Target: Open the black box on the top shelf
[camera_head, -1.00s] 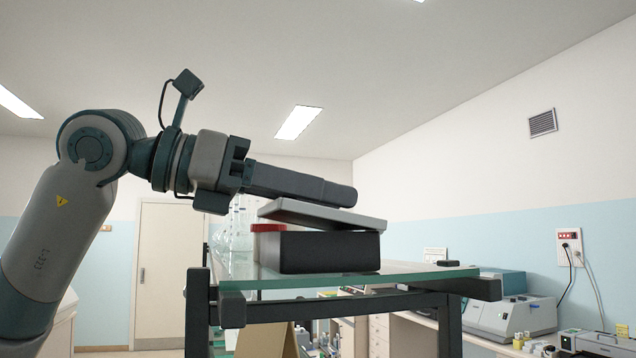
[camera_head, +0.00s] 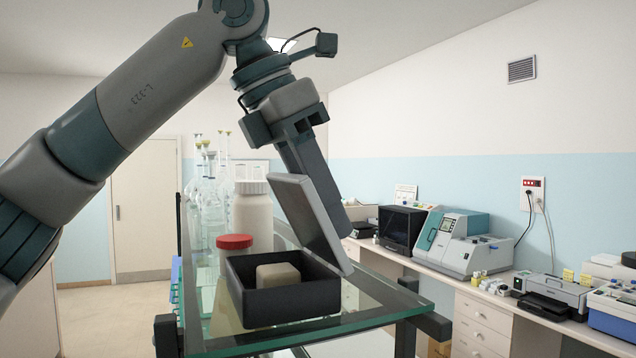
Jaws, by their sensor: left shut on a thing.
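The black box (camera_head: 281,304) stands on the glass top shelf (camera_head: 385,310), near its front edge. Its grey lid (camera_head: 312,228) is tilted up steeply along the right side, so the box is open on top. A beige block (camera_head: 278,275) lies inside the box. My left gripper (camera_head: 335,205) comes down from above, behind the lid's upper part and against its right side. Its fingers are shut, and their tips are partly hidden by the lid. My right gripper is not in view.
A jar with a red cap (camera_head: 234,242) stands just behind the box. A larger white bottle (camera_head: 252,215) and several glass flasks (camera_head: 207,190) stand farther back. A bench with lab instruments (camera_head: 455,245) runs along the right wall.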

